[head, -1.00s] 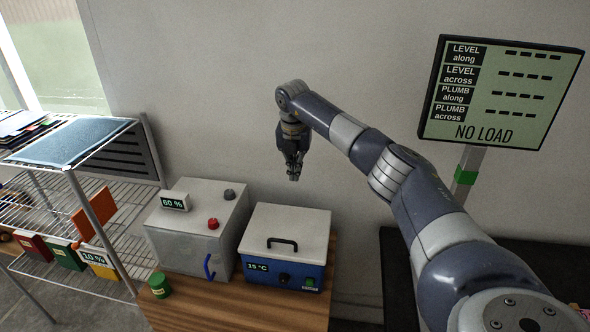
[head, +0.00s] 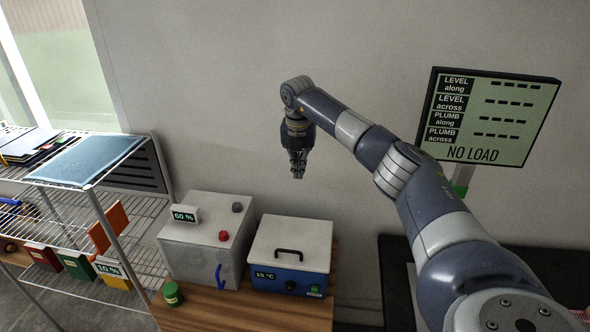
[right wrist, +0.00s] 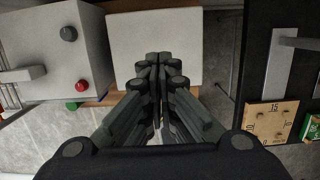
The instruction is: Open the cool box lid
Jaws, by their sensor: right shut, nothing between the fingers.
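The cool box (head: 289,258) is a blue box with a white lid (head: 291,240) and a black handle (head: 288,253) on top. Its display reads 15 °C, and the lid lies shut. My right gripper (head: 298,172) hangs pointing down above the back of the cool box, well clear of the lid. Its fingers are shut with nothing between them. In the right wrist view the fingers (right wrist: 160,65) reach over the white lid (right wrist: 150,30), and the handle is not visible there. My left gripper is not in view.
A grey cabinet (head: 200,262) showing 60 % stands left of the cool box on the wooden table (head: 225,315). A green jar (head: 173,294) stands at the table's left. A wire shelf (head: 135,180) is further left. A display panel (head: 490,115) reading NO LOAD stands right.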

